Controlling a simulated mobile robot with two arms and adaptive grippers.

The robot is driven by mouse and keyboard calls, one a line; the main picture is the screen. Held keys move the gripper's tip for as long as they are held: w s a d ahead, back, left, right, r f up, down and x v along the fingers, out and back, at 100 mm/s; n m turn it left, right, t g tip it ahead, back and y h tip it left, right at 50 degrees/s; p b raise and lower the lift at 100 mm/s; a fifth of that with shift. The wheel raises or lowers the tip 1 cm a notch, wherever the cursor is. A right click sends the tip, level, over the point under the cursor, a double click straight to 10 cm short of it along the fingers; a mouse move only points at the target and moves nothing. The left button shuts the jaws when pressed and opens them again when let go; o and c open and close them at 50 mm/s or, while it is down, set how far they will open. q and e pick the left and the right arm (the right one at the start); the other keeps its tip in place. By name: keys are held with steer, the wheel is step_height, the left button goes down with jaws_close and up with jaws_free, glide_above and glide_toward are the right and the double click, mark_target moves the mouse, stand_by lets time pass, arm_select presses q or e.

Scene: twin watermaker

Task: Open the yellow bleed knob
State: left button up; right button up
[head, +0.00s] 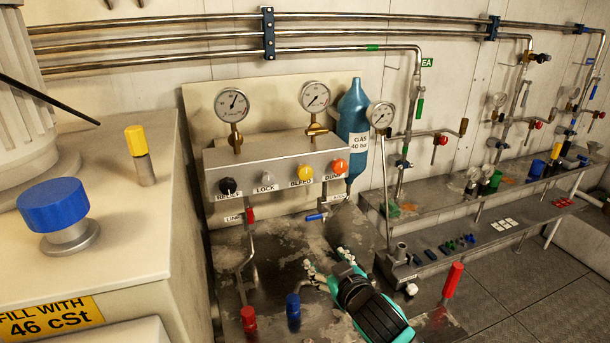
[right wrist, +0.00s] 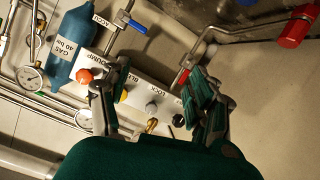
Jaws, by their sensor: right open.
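The yellow bleed knob (head: 305,173) sits on the front of the grey valve block (head: 225,155), above the BLEED label and between the grey LOCK knob (head: 267,177) and the orange DUMP knob (head: 339,167). My right gripper (head: 325,262) is open and empty, below and in front of the block, clear of the knob. In the right wrist view the open fingers of my right gripper (right wrist: 148,82) frame the knob row. There the yellow knob (right wrist: 123,95) is partly hidden behind the left finger. My left gripper is not in view.
Gauges (head: 232,104) stand on top of the block. A blue gas bottle (head: 353,115) is to its right. A red-handled lever (head: 248,214) and a blue-handled lever (head: 316,217) hang below. A yellow-topped post (head: 136,141) and a blue cap (head: 54,205) stand on the left tank.

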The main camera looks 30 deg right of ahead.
mark_target(307, 176)
steer(key=w+d+r+t, duration=0.4)
steer(key=w+r, duration=0.1)
steer(key=r, duration=0.5)
steer(key=shift+h, duration=0.4)
steer(key=p+x, duration=0.2)
steer(key=x, duration=0.6)
steer(key=p+x, duration=0.2)
steer(key=x, duration=0.6)
steer(key=shift+w+d+f, duration=0.1)
steer(key=shift+w+f, duration=0.1)
steer(key=shift+w, duration=0.15)
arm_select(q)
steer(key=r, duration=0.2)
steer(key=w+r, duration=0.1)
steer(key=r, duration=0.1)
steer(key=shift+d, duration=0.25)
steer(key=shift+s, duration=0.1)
arm_select(e)
steer(key=c, duration=1.2)
